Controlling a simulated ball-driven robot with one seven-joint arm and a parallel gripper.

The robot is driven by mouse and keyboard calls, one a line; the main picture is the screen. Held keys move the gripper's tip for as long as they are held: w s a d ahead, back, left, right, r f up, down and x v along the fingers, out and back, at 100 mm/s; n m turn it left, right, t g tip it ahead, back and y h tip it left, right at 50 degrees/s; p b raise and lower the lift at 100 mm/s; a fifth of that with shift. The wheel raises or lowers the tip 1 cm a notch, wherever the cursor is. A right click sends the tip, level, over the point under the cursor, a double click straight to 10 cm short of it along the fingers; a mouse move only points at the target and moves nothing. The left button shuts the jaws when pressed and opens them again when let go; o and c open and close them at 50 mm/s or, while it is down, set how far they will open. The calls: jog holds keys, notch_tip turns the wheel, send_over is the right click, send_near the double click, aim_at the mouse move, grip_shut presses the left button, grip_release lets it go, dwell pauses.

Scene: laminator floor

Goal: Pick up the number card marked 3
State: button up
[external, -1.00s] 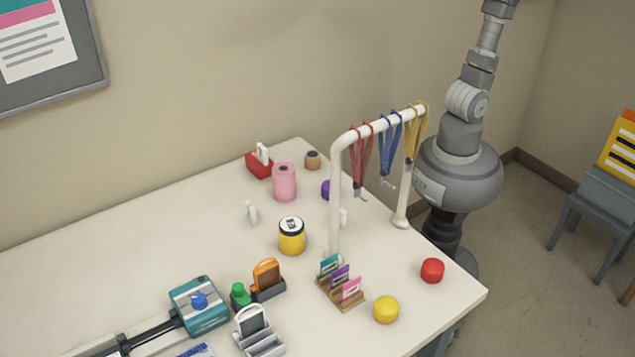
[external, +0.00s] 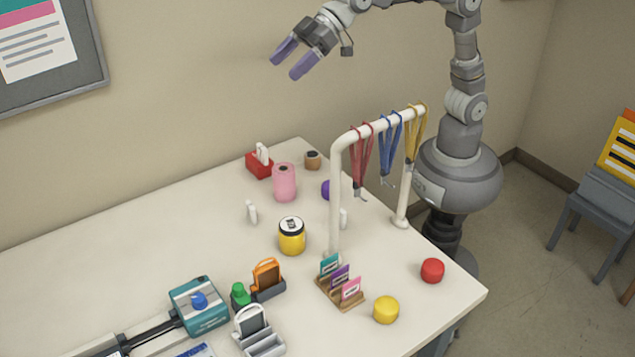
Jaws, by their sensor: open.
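My gripper (external: 285,67) is open and empty, with purple fingers, high above the back of the table near the wall. A wooden holder (external: 345,302) near the front right of the table has upright cards in it: teal (external: 330,265), purple (external: 339,276) and pink (external: 350,289). Their printed labels are too small to read, so I cannot tell which thing is the card marked 3. An orange-framed piece (external: 266,273) stands in a dark holder, and a white-framed piece (external: 251,320) in a grey one. My gripper is far from all of them.
A white rail (external: 337,205) with red, blue and yellow lanyards stands behind the wooden holder. A yellow jar (external: 291,237), a pink cylinder (external: 284,182), a yellow cylinder (external: 386,310), a red cylinder (external: 432,270) and a teal device (external: 199,306) are around. The left back tabletop is clear.

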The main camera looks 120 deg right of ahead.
jog(key=w+d+f+g, duration=0.2)
jog(key=w+d+f, duration=0.1)
jog(key=f, duration=0.7)
jog(key=w+d+f+g, duration=0.1)
jog(key=w+d+f, duration=0.25)
jog(key=f, duration=0.75)
jog(key=g, duration=0.3)
send_near(250, 212)
jog(key=f, duration=0.1)
jog(key=w+d+f, duration=0.1)
jog(key=shift+d+f+m+y+b, duration=0.3)
jog(key=shift+f+m+b, duration=0.1)
jog(key=b+x, duration=0.1)
jog(key=x, duration=0.1)
jog(key=b+x, duration=0.1)
jog(key=x, duration=0.2)
jog(key=s+b+x, duration=0.1)
jog(key=x, duration=0.2)
jog(key=shift+d+f+b, duration=0.2)
jog(key=shift+b, duration=0.1)
jog(key=shift+r, duration=0.15)
jog(key=shift+c, duration=0.7)
jog(key=c, duration=0.9)
